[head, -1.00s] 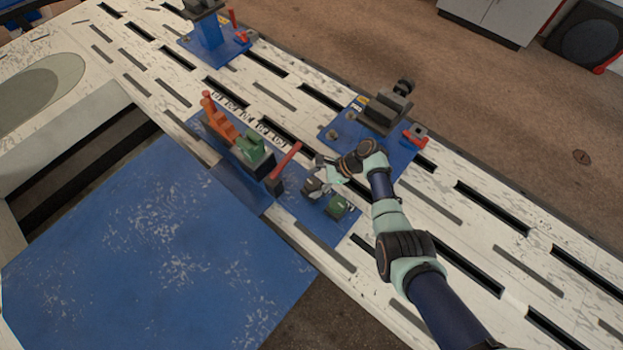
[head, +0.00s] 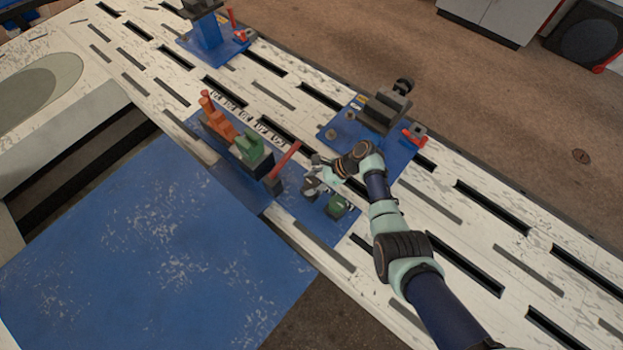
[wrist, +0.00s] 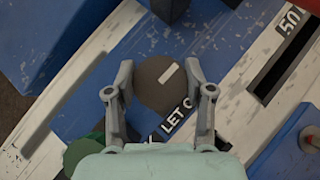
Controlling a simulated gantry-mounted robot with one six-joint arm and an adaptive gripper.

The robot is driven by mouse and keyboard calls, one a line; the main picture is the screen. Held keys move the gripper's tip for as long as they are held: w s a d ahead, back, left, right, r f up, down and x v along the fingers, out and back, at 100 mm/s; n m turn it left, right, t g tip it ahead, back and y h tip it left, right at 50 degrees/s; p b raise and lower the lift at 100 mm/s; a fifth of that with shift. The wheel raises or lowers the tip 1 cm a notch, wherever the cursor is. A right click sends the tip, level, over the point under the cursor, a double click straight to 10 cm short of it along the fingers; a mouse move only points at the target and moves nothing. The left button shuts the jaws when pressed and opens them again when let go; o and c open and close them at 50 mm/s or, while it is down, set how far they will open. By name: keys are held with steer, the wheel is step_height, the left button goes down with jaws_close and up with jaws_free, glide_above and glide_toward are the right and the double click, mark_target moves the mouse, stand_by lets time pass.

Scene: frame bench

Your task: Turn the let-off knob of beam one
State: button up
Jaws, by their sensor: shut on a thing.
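The let-off knob (wrist: 157,90) is a dark, round knob with a white pointer mark that tilts up to the right in the wrist view. A label that begins "LET O" lies beside it on the blue plate. My gripper (wrist: 161,88) has one finger on each side of the knob and is shut on it. In the head view the knob (head: 309,188) sits on the blue plate at the front of the white bench, partly hidden by my gripper (head: 318,177). Which beam it belongs to cannot be read.
A green part (head: 338,207) stands close on the right of the knob. A red lever (head: 284,162), a green block (head: 252,148) and an orange part (head: 218,120) stand to the left. A blue-based fixture (head: 385,108) with a red handle stands behind. The large blue surface (head: 150,255) in front is clear.

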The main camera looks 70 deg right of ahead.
steer(key=shift+r+p, duration=0.2)
steer(key=shift+p, duration=0.2)
steer(key=shift+a+r+m+h+p, duration=0.15)
steer(key=shift+m+h+p, duration=0.35)
steer(key=shift+m+p, duration=0.5)
steer(key=m+h+p, duration=0.1)
steer(key=p, duration=0.2)
steer(key=shift+t, duration=0.3)
steer(key=m+h+p, duration=0.2)
steer(key=p, duration=0.1)
steer(key=shift+m+p, duration=0.3)
steer(key=shift+m, duration=0.1)
steer(key=m+h+p, duration=0.3)
steer(key=shift+m+p, duration=0.3)
steer(key=shift+p, duration=0.05)
steer(key=m+h+p, duration=0.1)
steer(key=m+g+h, duration=0.1)
steer(key=m, duration=0.1)
steer(key=m+g+h+p, duration=0.1)
steer(key=shift+w+f+p, duration=0.1)
steer(key=shift+f+p, duration=0.15)
steer(key=shift+p, duration=0.1)
steer(key=m+g+h, duration=0.1)
steer(key=m, duration=0.1)
steer(key=shift+f+m+g, duration=0.1)
steer(key=shift+m+g, duration=0.2)
steer(key=shift+g, duration=0.1)
steer(key=shift+m+g+h, duration=0.3)
steer(key=shift+m+g, duration=0.2)
steer(key=shift+m, duration=0.3)
